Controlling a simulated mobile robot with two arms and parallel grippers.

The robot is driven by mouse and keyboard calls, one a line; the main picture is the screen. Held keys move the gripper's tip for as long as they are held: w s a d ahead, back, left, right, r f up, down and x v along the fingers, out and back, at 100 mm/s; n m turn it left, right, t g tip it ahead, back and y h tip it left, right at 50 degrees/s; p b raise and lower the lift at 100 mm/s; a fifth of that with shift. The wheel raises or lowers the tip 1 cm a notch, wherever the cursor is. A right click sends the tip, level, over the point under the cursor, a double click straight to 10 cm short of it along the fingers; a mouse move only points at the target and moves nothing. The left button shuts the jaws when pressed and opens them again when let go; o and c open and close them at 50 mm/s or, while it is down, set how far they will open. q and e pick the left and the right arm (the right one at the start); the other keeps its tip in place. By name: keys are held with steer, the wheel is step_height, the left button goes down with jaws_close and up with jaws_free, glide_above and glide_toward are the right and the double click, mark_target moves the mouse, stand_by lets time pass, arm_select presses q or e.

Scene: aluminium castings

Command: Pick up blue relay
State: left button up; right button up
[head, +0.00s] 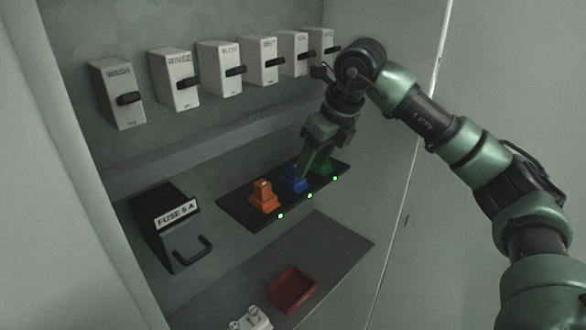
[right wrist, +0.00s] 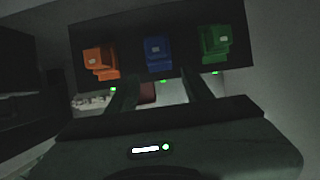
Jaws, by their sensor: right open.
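The blue relay (head: 293,180) stands on a black strip between an orange relay (head: 264,197) and a green relay (head: 321,166). My right gripper (head: 312,168) reaches down over the strip and covers part of the blue and green relays in the head view. In the right wrist view the blue relay (right wrist: 158,53) is at the top middle, ahead of the two fingers (right wrist: 158,90). The fingers are open and empty, one toward each side of the blue relay. In that view the orange relay (right wrist: 100,62) is left and the green relay (right wrist: 215,43) right. My left gripper is not in view.
The black strip (head: 236,204) has green lights along its front edge. A fuse box (head: 165,228) with a handle stands to the left. A red tray (head: 291,290) and a white part (head: 250,318) lie on the lower shelf. Several labelled switches, such as WASH (head: 117,93), line the back wall.

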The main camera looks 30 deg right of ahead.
mark_target(294, 165)
steer(key=w, duration=0.1)
steer(key=w+p, duration=0.1)
steer(key=w+a+p, duration=0.1)
steer(key=shift+r, duration=0.3)
steer(key=x, duration=0.4)
steer(key=shift+w+a+r+p, duration=0.1)
steer(key=shift+w+r+p, duration=0.1)
steer(key=shift+p, duration=0.15)
steer(key=shift+s, duration=0.1)
jaws_close()
